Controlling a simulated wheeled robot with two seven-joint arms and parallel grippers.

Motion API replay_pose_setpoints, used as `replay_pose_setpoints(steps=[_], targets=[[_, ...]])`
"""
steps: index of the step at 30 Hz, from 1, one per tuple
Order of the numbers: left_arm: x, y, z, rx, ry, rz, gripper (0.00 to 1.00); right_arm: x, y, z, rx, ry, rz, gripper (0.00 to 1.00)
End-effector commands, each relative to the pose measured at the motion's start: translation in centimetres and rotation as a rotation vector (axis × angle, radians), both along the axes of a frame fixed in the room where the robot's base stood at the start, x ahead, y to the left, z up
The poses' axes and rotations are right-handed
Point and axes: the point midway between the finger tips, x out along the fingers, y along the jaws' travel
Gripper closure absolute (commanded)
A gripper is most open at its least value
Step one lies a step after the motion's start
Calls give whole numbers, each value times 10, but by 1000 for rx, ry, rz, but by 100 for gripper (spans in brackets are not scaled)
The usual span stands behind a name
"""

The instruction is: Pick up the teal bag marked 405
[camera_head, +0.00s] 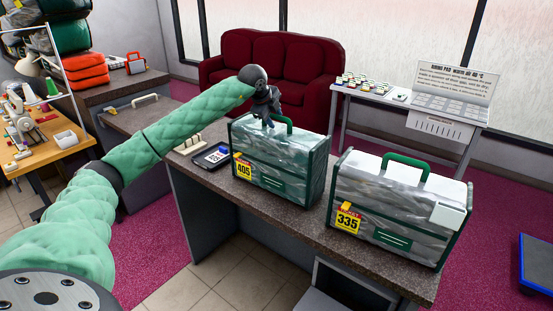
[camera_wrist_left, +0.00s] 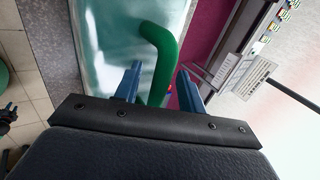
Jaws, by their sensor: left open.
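The teal bag marked 405 (camera_head: 280,168) stands upright on the counter, with a yellow 405 tag on its front left and a green handle on top. My left gripper (camera_head: 268,117) is above the bag at its handle. In the left wrist view, the green handle (camera_wrist_left: 160,52) runs between the two blue fingers of my left gripper (camera_wrist_left: 160,82), which are open. The bag's clear, shiny top (camera_wrist_left: 115,40) shows behind them. I cannot tell whether the fingers touch the handle. My right gripper is not in view.
A similar bag marked 335 (camera_head: 395,212) stands to the right on the same counter (camera_head: 262,217). A card terminal (camera_head: 212,155) lies left of the teal bag. A red sofa (camera_head: 300,65) and a white table (camera_head: 362,108) are behind.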

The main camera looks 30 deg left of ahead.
Motion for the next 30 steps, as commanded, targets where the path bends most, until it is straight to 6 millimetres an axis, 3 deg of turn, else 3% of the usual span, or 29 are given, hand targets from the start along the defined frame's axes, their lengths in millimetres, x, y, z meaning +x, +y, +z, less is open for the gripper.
replay_pose_setpoints(steps=[1,6,7,30], targets=[[0,0,0,0,0,0,64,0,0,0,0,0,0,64],[0,0,0,0,0,0,97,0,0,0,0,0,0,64],[0,0,0,0,0,0,100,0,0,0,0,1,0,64],[0,0,1,0,0,0,100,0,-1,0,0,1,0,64]])
